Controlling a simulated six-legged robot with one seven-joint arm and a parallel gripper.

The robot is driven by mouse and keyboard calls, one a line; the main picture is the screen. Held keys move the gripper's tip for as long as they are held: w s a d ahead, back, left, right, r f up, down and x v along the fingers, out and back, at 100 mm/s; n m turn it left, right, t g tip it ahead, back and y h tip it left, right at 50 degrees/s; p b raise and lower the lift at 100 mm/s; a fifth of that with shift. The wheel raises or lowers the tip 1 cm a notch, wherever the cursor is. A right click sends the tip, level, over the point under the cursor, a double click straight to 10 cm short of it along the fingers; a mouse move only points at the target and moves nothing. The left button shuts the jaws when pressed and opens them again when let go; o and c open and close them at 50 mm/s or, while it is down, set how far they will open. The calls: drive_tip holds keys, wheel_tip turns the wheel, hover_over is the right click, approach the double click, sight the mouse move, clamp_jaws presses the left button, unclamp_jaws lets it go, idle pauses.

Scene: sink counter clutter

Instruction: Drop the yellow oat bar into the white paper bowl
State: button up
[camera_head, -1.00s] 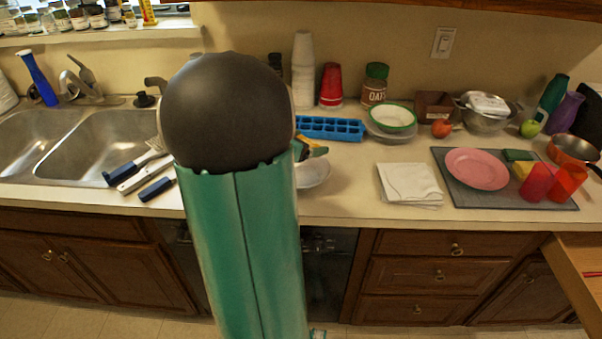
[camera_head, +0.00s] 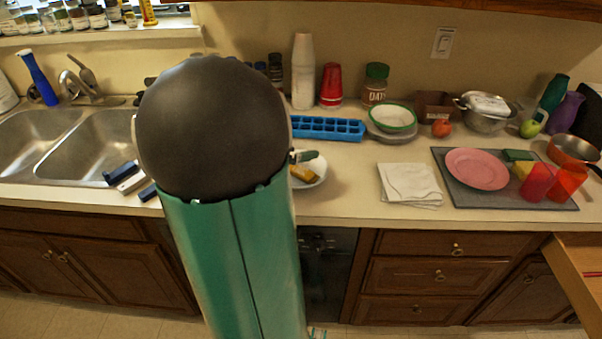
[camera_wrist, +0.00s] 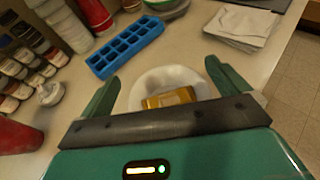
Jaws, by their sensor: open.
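The white paper bowl (camera_head: 318,167) stands on the counter just right of my arm, partly hidden by it. It also shows in the wrist view (camera_wrist: 172,74), between and beyond my fingers. The yellow oat bar (camera_wrist: 168,97) appears within the bowl's near part, apart from both fingers; in the head view the bar (camera_head: 303,174) shows against the bowl's inside. I cannot tell whether it rests fully on the bottom. My gripper (camera_wrist: 162,70) is open above the bowl, one finger on each side of the bar. In the head view my arm hides most of the gripper.
A blue ice tray (camera_head: 328,128) lies behind the bowl. White napkins (camera_head: 410,184) lie to its right, with bare counter between. Stacked cups (camera_head: 303,72), an oat jar (camera_head: 375,85) and bowls stand at the back. The sink (camera_head: 95,145) is at the left.

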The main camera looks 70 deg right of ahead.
drive_tip(key=v, duration=0.8)
drive_tip(key=shift+w+a+r, duration=0.2)
drive_tip(key=shift+a, duration=0.1)
drive_tip(key=w+a+m+t+y, duration=0.3)
drive_tip(key=a+m+t+y, duration=0.1)
drive_tip(key=a, duration=1)
drive_tip(key=w+a+r+m+t+y, duration=0.1)
drive_tip(key=w+a+m+t+y, duration=0.2)
drive_tip(key=a, duration=1.1)
drive_tip(key=w+a+m+t+y, duration=0.4)
drive_tip(key=a+m+t, duration=0.1)
drive_tip(key=a, duration=0.9)
drive_tip(key=shift+a+r+y, duration=0.3)
drive_tip(key=shift+r+y, duration=0.1)
drive_tip(key=shift+c, duration=0.4)
